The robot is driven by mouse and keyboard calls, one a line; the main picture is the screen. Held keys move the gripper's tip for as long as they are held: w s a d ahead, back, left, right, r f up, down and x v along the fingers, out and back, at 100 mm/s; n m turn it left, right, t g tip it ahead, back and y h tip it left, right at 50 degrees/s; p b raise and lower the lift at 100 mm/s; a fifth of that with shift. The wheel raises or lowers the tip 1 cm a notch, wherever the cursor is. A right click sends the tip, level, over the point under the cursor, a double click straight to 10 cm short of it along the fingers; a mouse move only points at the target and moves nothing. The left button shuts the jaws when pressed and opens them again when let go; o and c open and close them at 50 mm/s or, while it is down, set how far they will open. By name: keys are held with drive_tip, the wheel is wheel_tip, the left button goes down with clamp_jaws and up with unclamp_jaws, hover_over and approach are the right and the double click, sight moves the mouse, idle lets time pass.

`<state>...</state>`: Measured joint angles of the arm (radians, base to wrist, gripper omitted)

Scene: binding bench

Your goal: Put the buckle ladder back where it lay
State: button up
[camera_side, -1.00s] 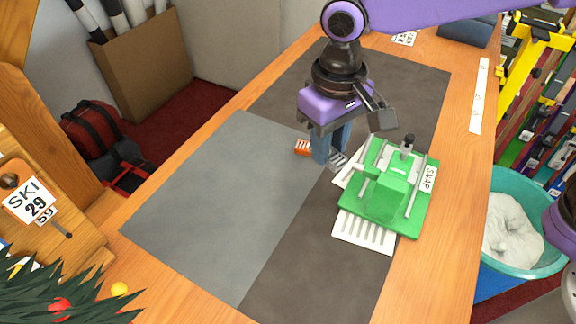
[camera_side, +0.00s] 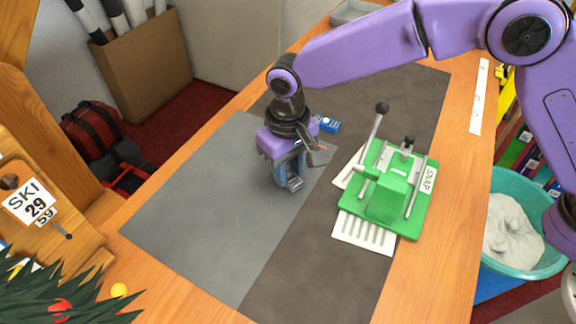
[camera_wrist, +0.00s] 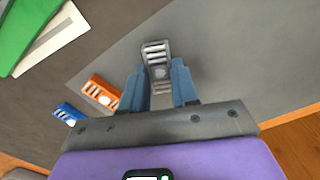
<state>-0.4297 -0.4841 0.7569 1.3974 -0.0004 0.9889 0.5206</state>
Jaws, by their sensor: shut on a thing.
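My gripper (camera_side: 285,172) is shut on a grey buckle ladder (camera_wrist: 155,48), a small slotted strip. In the wrist view the ladder sits between my two blue fingers (camera_wrist: 160,88) and sticks out past their tips. In the side view the ladder's slotted end (camera_side: 295,184) shows beside the fingers, low over the light grey mat (camera_side: 200,215). I cannot tell whether it touches the mat. An orange ladder (camera_wrist: 101,92) and a blue ladder (camera_wrist: 68,114) lie to the left of my fingers in the wrist view. The blue one also shows behind my gripper in the side view (camera_side: 328,125).
A green press (camera_side: 385,195) marked SNAP stands to the right on the dark mat, with white slotted sheets (camera_side: 362,233) under it. A teal tub (camera_side: 535,245) is beyond the bench's right edge. The front of the light mat is clear.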

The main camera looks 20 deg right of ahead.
drive_tip(key=shift+f, duration=0.15)
drive_tip(key=o, duration=0.9)
wheel_tip(320, 180, up, 12)
idle(0.7)
